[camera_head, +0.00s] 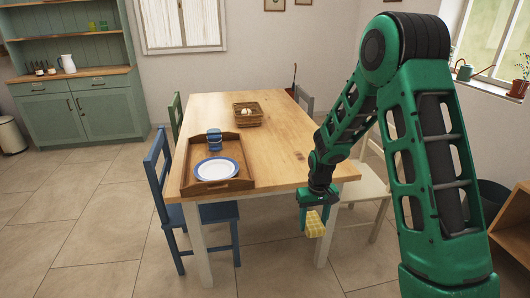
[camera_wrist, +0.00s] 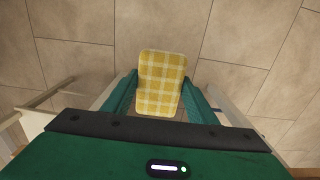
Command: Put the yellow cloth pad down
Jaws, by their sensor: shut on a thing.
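The yellow checked cloth pad (camera_head: 315,224) hangs below my gripper (camera_head: 318,203) in the head view, in front of the near right corner of the wooden table and below its top. In the wrist view the pad (camera_wrist: 161,84) lies between the two green fingers of my gripper (camera_wrist: 160,97), which are shut on it. Tiled floor shows beneath the pad there. The pad is clear of the table and touches nothing but the gripper.
The wooden table (camera_head: 279,148) bears a wooden tray (camera_head: 242,184) with a white plate (camera_head: 216,169) and blue mug (camera_head: 214,140), and a basket (camera_head: 247,114). Its right half is mostly bare. A blue chair (camera_head: 157,165) stands left, a cream chair (camera_head: 371,187) right.

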